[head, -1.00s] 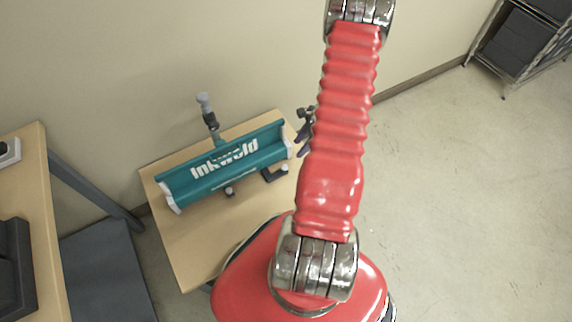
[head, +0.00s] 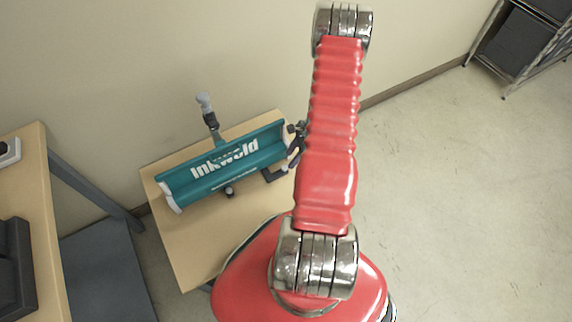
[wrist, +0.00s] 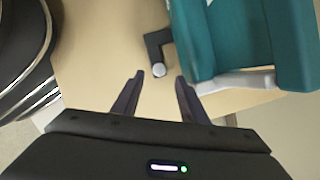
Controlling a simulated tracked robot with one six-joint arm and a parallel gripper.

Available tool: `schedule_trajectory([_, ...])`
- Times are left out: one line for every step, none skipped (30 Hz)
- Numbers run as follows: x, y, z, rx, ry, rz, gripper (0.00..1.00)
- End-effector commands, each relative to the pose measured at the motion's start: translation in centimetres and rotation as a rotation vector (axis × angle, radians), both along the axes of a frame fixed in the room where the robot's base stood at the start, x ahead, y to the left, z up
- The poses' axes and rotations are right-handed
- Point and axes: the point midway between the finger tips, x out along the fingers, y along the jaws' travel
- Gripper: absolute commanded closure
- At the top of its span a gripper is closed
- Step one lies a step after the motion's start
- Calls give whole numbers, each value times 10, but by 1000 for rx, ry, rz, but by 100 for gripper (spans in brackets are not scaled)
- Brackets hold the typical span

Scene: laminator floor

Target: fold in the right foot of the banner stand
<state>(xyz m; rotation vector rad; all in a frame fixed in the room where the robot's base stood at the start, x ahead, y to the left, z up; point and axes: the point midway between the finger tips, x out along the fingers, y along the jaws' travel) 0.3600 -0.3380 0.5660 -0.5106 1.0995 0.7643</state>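The teal banner stand (head: 225,168), lettered "Inkwold", lies on a small wooden table. Its right foot (head: 272,175) is a dark, bent bar that sticks out from the front near the right end. In the wrist view the foot (wrist: 156,50) shows as a dark L with a round grey tip, beside the teal body. My gripper (wrist: 158,92) is open and empty. Its two dark fingers point toward the foot, and the grey tip appears between and just beyond the fingertips, apart from both. In the head view my red arm hides part of the gripper.
A grey-topped post (head: 207,110) rises behind the stand. A small dark piece (head: 229,192) shows at its front middle. A wooden desk (head: 48,230) stands at left, a wire rack (head: 510,50) at far right. The wall is close behind; the right floor is clear.

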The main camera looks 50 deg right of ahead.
Motion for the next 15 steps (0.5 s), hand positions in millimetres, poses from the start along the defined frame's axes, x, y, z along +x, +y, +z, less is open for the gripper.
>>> schedule_trajectory([1, 3, -7, 2, 2, 2, 60])
schedule_trajectory([2, 4, -11, 2, 2, 2, 60])
schedule_trajectory([4, 6, -15, 3, 1, 1, 60])
schedule_trajectory([5, 7, -19, 2, 1, 2, 60])
schedule_trajectory([6, 8, -23, 3, 2, 2, 60])
schedule_trajectory([7, 9, -27, 2, 1, 2, 60])
schedule_trajectory([8, 10, -31, 2, 0, 2, 60])
schedule_trajectory([9, 11, -34, 3, 1, 1, 60])
schedule_trajectory([10, 13, -38, 1, 1, 1, 60])
schedule_trajectory([11, 13, -41, 1, 1, 1, 60])
schedule_trajectory([11, 14, -43, 1, 1, 2, 60])
schedule_trajectory([12, 15, -46, 1, 1, 2, 60])
schedule_trajectory([12, 16, -48, 1, 1, 2, 60])
schedule_trajectory([13, 16, -49, 1, 1, 0, 60])
schedule_trajectory([14, 16, -51, 0, 0, 0, 60])
